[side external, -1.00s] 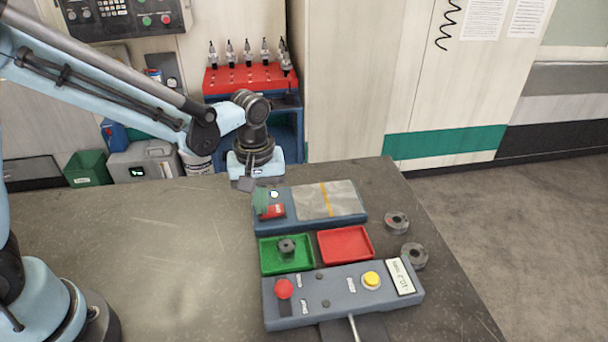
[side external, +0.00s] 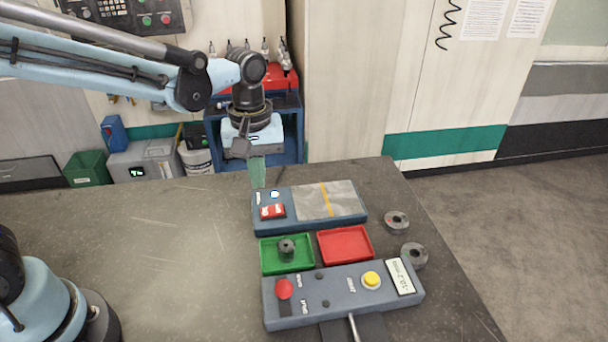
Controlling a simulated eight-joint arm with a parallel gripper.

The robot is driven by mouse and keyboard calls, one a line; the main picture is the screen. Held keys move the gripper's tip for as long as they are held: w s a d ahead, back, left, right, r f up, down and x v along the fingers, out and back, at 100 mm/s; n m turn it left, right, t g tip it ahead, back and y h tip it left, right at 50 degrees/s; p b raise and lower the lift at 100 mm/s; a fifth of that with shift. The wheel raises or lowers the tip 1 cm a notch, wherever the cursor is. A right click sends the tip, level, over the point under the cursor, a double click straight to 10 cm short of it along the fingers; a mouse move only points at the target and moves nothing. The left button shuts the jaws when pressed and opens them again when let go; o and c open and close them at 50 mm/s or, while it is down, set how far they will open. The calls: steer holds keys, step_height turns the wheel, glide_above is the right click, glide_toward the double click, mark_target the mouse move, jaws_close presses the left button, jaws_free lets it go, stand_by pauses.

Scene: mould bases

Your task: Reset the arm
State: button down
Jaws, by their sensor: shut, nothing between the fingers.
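My gripper (side external: 258,172) hangs at the far edge of the table, above and behind the blue-grey box with the red switch. It points down and is shut, with nothing held. Its fingers look greenish and stand apart from the box. The box (side external: 285,221) has a grey plate with a yellow stripe on top. A green tray (side external: 267,262) in front of it holds a small dark grey part (side external: 287,249). A red tray (side external: 346,244) beside it is empty.
A control box (side external: 340,300) with a red button and a yellow button lies in front. Two dark ring-shaped parts (side external: 397,222) (side external: 413,256) lie to the right. The table's left side is clear. A red tool rack (side external: 277,75) stands behind my gripper.

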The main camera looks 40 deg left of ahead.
steer(key=shift+r, duration=0.2)
steer(key=s+a+r+m+t, duration=0.3)
steer(key=s+a+m+t, duration=0.4)
steer(key=s+m, duration=0.2)
steer(key=shift+a+r, duration=0.15)
steer(key=shift+r, duration=0.15)
